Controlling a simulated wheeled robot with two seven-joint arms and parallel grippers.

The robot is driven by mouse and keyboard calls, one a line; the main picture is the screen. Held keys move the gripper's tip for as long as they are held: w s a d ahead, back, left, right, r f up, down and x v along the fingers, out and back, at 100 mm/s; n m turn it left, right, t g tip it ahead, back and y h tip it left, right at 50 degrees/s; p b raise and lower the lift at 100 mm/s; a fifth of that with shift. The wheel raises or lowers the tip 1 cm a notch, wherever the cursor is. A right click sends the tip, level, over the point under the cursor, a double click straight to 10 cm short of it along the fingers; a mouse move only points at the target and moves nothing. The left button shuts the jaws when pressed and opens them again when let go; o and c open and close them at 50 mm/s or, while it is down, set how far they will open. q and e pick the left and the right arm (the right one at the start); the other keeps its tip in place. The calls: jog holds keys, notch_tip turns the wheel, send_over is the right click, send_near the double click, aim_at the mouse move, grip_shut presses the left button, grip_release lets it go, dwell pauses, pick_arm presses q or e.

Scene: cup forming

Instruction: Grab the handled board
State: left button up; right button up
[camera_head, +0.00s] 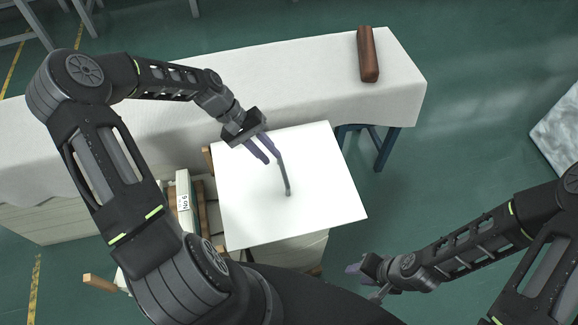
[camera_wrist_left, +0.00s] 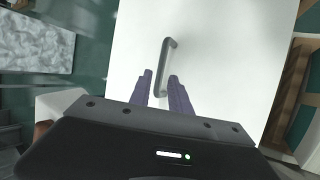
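The handled board (camera_head: 320,205) is a white flat panel with a grey bar handle (camera_head: 284,176) at its middle. It lies on top of a stand or box beside the long table. My left gripper (camera_head: 265,151) is open over the board, by the far end of the handle. In the left wrist view the board (camera_wrist_left: 220,60) fills the middle, and the handle (camera_wrist_left: 165,65) has its near end between the two purple fingers of the left gripper (camera_wrist_left: 160,88). I cannot tell whether they touch it. My right gripper (camera_head: 362,270) is off the board to the right; its finger gap is unclear.
A long table (camera_head: 300,65) with a white cloth runs behind the board and carries a brown block (camera_head: 367,55). A box marked No 6 (camera_head: 184,204) stands left of the board. A pale slab (camera_head: 560,130) is at the far right. Green floor (camera_head: 460,130) is free between.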

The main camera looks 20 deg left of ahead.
aim_at(282, 169)
pick_arm(q)
jog(key=shift+s+r, duration=0.1)
jog(key=shift+s, duration=0.1)
jog(key=shift+x, duration=1.35)
jog(key=shift+w, duration=0.1)
jog(key=shift+x, duration=2.65)
jog(key=shift+a, duration=0.1)
grip_shut()
